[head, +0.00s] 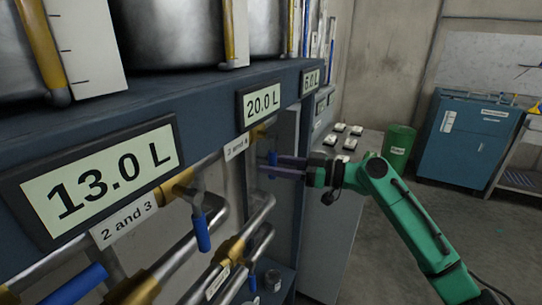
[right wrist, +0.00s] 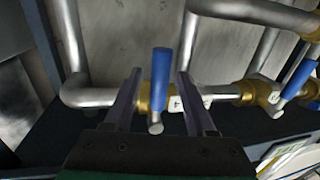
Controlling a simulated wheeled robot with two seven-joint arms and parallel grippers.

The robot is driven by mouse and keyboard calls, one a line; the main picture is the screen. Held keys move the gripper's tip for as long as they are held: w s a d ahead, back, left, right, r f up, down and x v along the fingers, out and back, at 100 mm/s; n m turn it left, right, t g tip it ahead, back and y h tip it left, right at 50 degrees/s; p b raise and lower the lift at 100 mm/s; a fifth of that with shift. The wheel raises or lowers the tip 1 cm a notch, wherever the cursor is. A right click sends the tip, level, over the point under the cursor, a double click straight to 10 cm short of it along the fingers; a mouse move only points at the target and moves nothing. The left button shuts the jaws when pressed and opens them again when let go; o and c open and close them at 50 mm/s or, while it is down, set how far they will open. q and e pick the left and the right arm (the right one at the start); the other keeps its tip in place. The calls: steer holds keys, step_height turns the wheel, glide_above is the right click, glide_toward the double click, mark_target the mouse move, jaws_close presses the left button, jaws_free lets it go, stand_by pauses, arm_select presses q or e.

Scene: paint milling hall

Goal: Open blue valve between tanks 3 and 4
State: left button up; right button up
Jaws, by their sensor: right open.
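A blue valve handle (head: 272,158) hangs below the label reading "3 and 4" (head: 236,149), under the 20.0 L display. My right gripper (head: 268,167) reaches in from the right at this handle with open fingers. In the right wrist view, the blue handle (right wrist: 160,78) stands between the two spread fingers (right wrist: 159,76), and its brass valve body (right wrist: 151,98) sits on a grey pipe. I cannot tell whether either finger touches the handle. My left gripper is not in view.
Another blue handle (head: 202,232) hangs near the "2 and 3" label (head: 123,222). A further blue valve handle (right wrist: 297,80) lies right in the wrist view. Pipes (head: 245,236) run below. A green drum (head: 398,147) and blue cabinet (head: 462,140) stand behind, with open floor before them.

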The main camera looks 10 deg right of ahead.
steer(key=shift+w+a, duration=0.15)
steer(key=shift+a, duration=0.1)
steer(key=shift+c, duration=0.3)
jaws_close()
stand_by(1.0)
